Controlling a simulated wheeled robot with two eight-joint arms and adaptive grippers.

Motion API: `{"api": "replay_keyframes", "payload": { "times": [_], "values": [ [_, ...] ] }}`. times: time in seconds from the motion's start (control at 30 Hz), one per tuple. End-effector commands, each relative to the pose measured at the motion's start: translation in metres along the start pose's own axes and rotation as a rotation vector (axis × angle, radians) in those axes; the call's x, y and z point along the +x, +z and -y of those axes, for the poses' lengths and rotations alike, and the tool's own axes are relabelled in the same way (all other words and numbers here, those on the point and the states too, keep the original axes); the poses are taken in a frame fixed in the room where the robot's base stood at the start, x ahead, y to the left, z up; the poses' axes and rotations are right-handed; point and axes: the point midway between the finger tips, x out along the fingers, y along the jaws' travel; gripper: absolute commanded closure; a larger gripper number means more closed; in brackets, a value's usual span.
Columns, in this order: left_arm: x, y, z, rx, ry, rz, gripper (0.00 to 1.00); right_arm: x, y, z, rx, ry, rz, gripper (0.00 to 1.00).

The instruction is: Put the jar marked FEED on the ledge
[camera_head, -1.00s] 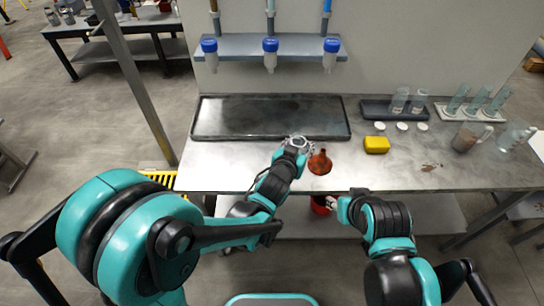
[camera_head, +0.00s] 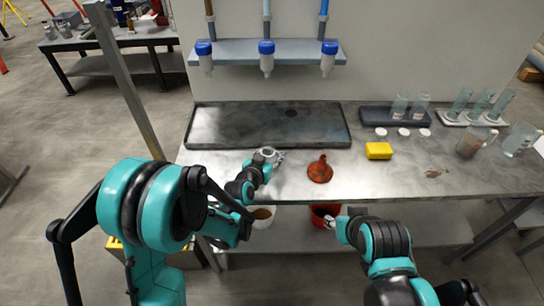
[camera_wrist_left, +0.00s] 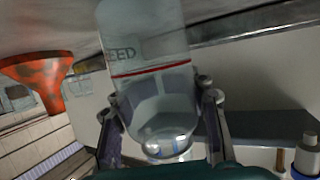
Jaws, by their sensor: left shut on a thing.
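A clear jar (camera_wrist_left: 150,75) with a red line and lettering ending in "EED" fills the middle of the left wrist view. My left gripper (camera_wrist_left: 160,105) is shut on it, one finger on each side. In the head view my left gripper (camera_head: 265,156) is low over the front of the bench, left of the funnel; the jar is hard to make out there. The grey ledge (camera_head: 230,48) is on the back wall, with three blue-capped bottles (camera_head: 266,60) along it. My right gripper (camera_head: 335,222) is below the bench's front edge; its fingers are too small to judge.
A red funnel (camera_head: 320,170) stands spout up, right of my left gripper. A dark tray (camera_head: 230,122) lies at the back of the bench. Buckets (camera_head: 263,216) sit under the bench.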

Motion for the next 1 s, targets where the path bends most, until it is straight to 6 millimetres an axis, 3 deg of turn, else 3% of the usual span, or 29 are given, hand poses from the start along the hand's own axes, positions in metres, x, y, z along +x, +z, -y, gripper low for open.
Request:
{"api": "replay_keyframes", "payload": {
  "times": [0.3, 0.33, 0.43, 0.8, 1.0],
  "values": [
    [0.001, 0.002, 0.0, 0.0, 0.0, 0.0, 1.0, 0.002, 0.001, 0.0, 0.0, 0.0, 0.0, 0.6],
    [0.0, 0.002, 0.0, 0.0, 0.0, 0.0, 0.59, 0.002, 0.001, 0.0, 0.0, 0.0, 0.0, 0.6],
    [0.0, 0.001, 0.0, 0.0, 0.0, 0.0, 0.35, 0.001, 0.001, 0.0, 0.0, 0.0, 0.0, 0.6],
    [-0.001, -0.003, 0.0, 0.0, 0.0, 0.0, 0.35, -0.003, -0.002, 0.0, 0.0, 0.0, 0.0, 0.6],
    [-0.036, -0.003, 0.0, 0.0, -0.001, 0.0, 0.35, -0.009, -0.007, 0.0, 0.0, 0.0, 0.0, 0.6]
  ]
}}
